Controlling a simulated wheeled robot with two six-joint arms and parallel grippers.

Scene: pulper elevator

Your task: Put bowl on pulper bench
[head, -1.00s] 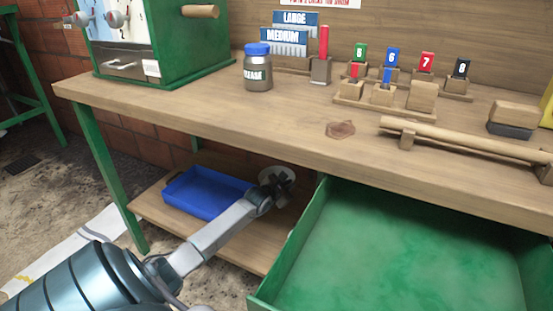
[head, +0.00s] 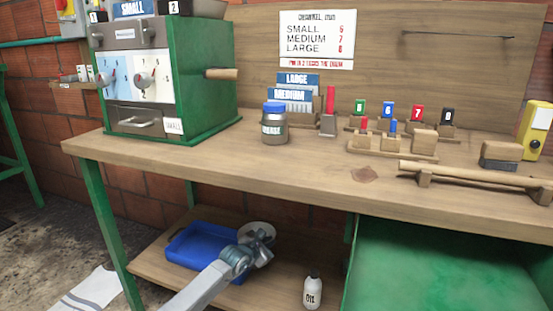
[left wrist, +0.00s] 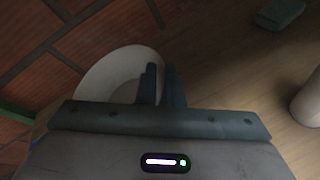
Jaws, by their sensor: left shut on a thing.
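The bowl (head: 262,228) is a pale round dish at the lower shelf of the bench, beside the blue tray. It also shows in the left wrist view (left wrist: 105,80), at the fingers. My left gripper (head: 258,245) is shut on the bowl's rim; its fingers partly hide the bowl in the head view. In the left wrist view the two fingers (left wrist: 164,80) stand close together at the bowl's right edge. I cannot tell whether the bowl touches the shelf. The pulper bench (head: 225,160) has a wooden top above the gripper. My right gripper is not in view.
The lower shelf (head: 155,272) holds a blue tray (head: 190,247) and an oil bottle (head: 313,292). A green open drawer (head: 440,270) is at right. On the bench stand a green machine (head: 165,75), a grease jar (head: 275,125) and several numbered blocks. The bench's front middle is clear.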

